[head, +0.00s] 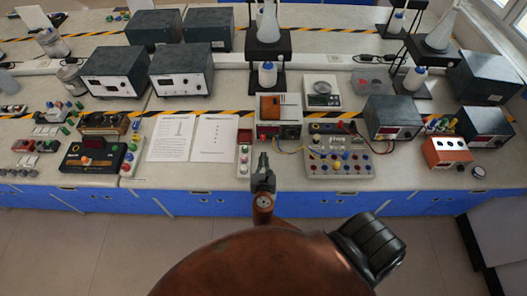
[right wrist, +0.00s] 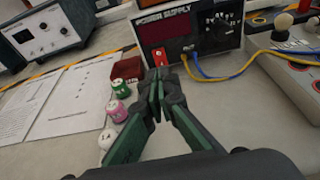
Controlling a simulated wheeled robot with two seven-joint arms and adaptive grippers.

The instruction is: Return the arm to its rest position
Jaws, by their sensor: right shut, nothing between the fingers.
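My right gripper (head: 263,162) shows in the middle of the head view, above the front edge of the bench. Its fingers are shut and empty. In the right wrist view the gripper (right wrist: 157,80) has its green-padded fingertips together, in front of a power supply (right wrist: 190,35). It looks apart from the power supply, though the gap is hard to judge. My left gripper is in neither view.
The lab bench (head: 215,173) holds a power supply (head: 279,115), a circuit board (head: 340,157) with wires, open papers (head: 192,138) and a strip of coloured knobs (head: 244,160). Grey instrument boxes (head: 180,70) stand behind. The floor (head: 90,240) in front is clear.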

